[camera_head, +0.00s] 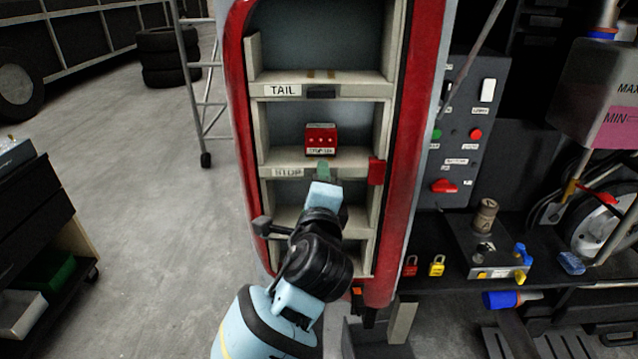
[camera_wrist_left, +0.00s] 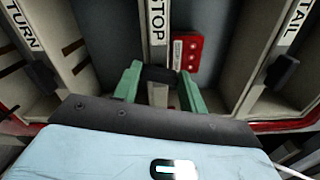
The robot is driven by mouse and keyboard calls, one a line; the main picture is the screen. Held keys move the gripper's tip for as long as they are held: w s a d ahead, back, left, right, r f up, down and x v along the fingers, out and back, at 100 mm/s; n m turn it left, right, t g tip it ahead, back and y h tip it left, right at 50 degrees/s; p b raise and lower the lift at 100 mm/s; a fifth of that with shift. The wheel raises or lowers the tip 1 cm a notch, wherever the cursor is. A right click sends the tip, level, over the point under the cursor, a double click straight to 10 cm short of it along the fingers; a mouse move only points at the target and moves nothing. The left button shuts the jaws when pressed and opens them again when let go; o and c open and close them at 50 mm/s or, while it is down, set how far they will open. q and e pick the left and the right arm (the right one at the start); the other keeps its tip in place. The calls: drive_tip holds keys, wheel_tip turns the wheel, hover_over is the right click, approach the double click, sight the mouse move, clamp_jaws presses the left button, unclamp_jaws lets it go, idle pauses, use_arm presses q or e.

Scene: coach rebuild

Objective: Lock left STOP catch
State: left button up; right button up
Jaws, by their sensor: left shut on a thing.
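The red STOP lamp unit (camera_head: 321,140) sits in the bay above the STOP label (camera_head: 288,172); it also shows in the left wrist view (camera_wrist_left: 187,53). My left gripper (camera_head: 322,172) is at the ledge beside that label. In the left wrist view its green fingers (camera_wrist_left: 160,88) stand on both sides of a black catch (camera_wrist_left: 159,74) on the STOP ledge and are shut on it. In the head view the gripper hides this catch. I cannot tell whether the catch is turned to locked. My right gripper is in neither view.
Above is the TAIL ledge with its black catch (camera_head: 322,92). A red tab (camera_head: 376,171) sticks out at the right post. A switch panel (camera_head: 467,130) and a bench with padlocks (camera_head: 437,265) are to the right. The floor (camera_head: 150,230) at left is clear.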

use_arm(q)
drive_tip(key=shift+n, duration=0.6)
drive_tip(key=o, duration=1)
